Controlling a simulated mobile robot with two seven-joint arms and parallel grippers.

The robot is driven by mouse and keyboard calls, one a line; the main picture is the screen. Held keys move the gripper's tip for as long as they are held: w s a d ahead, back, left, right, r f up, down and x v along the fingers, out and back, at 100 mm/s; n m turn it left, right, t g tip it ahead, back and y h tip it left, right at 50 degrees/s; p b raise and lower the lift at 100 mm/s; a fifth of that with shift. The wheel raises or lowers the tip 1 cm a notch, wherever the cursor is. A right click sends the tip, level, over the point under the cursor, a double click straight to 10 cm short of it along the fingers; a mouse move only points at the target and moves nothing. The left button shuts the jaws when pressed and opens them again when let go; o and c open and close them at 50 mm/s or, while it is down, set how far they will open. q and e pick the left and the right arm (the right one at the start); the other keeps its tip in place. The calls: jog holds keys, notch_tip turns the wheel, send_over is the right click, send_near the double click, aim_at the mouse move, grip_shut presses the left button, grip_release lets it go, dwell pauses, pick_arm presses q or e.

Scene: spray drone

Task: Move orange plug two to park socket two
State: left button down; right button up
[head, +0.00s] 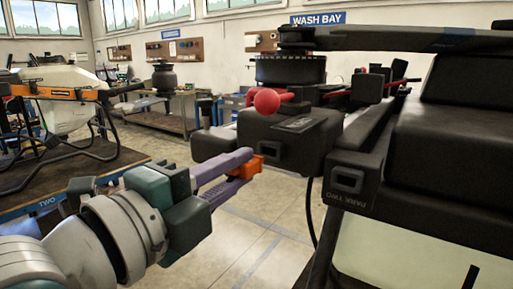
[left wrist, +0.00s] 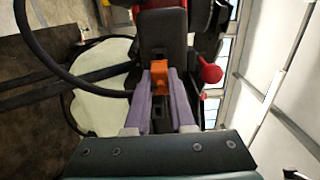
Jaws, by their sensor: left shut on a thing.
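My left gripper (head: 240,166) has purple fingers and is shut on the orange plug (head: 258,160). The plug also shows between the fingertips in the left wrist view (left wrist: 158,72). Its front is at the side of a black arm-end housing (head: 292,140); I cannot tell whether it is seated there or just in front. A black socket block marked PARK TWO (head: 348,181) has a rectangular opening facing me, to the right of the gripper and apart from it. A black cable (left wrist: 60,68) loops in the left wrist view. My right gripper is not in view.
A red ball knob (head: 267,101) stands just above the housing. The large black drone body (head: 450,150) fills the right side. A bench marked TWO (head: 45,203) holds a white-tank drone (head: 65,92) at left. Open floor (head: 240,230) lies below the gripper.

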pick_arm(q)
jog(key=shift+p+v, duration=0.5)
jog(key=shift+v, duration=0.45)
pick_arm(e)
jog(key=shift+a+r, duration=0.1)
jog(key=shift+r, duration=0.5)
